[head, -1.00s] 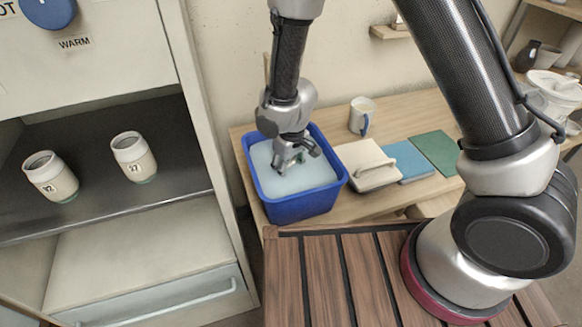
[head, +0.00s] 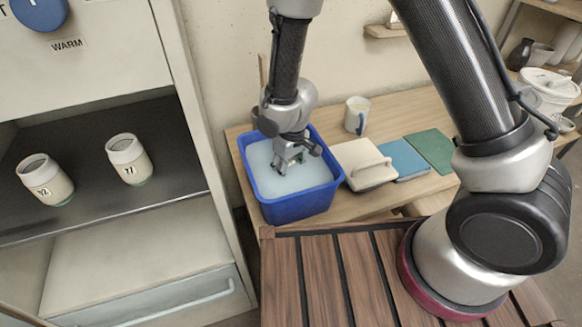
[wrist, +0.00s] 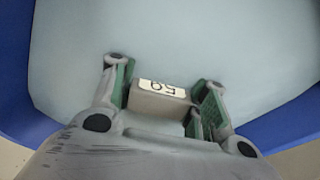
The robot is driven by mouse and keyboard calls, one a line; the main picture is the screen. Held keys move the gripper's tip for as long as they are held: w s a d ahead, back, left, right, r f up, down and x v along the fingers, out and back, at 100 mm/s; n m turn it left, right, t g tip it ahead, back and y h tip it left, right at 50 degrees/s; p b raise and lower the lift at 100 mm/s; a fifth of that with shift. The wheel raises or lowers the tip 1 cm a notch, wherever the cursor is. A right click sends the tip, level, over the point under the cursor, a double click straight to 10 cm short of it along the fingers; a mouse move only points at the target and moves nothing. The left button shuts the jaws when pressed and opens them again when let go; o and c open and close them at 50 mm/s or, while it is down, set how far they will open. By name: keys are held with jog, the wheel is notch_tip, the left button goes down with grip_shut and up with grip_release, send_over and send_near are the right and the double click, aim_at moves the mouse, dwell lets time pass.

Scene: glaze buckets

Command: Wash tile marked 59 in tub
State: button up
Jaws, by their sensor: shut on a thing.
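The tub (head: 297,211) is a blue bin of pale, milky water on the table. My gripper (head: 291,163) is down inside it, low over the water. In the wrist view my gripper (wrist: 163,100) is shut on the tile marked 59 (wrist: 158,105), a small grey-white block whose label appears upside down. Its lower part is hidden by the fingers and palm. Pale water surrounds it; I cannot tell how deep it sits. In the head view the tile is hidden by the gripper.
A cream lidded tile or board with a handle (head: 366,163), a blue tile (head: 404,159) and a green tile (head: 431,149) lie right of the tub. A mug (head: 356,114) stands behind. Two labelled jars (head: 129,160) stand on the cabinet shelf (head: 90,205) at left.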

aim_at(292, 160)
jog(key=shift+a, duration=0.55)
jog(key=shift+d, duration=0.1)
jog(key=shift+d, duration=1.15)
jog(key=shift+r, duration=3.8)
notch_tip(292, 160, up, 6)
jog(key=shift+r, duration=0.15)
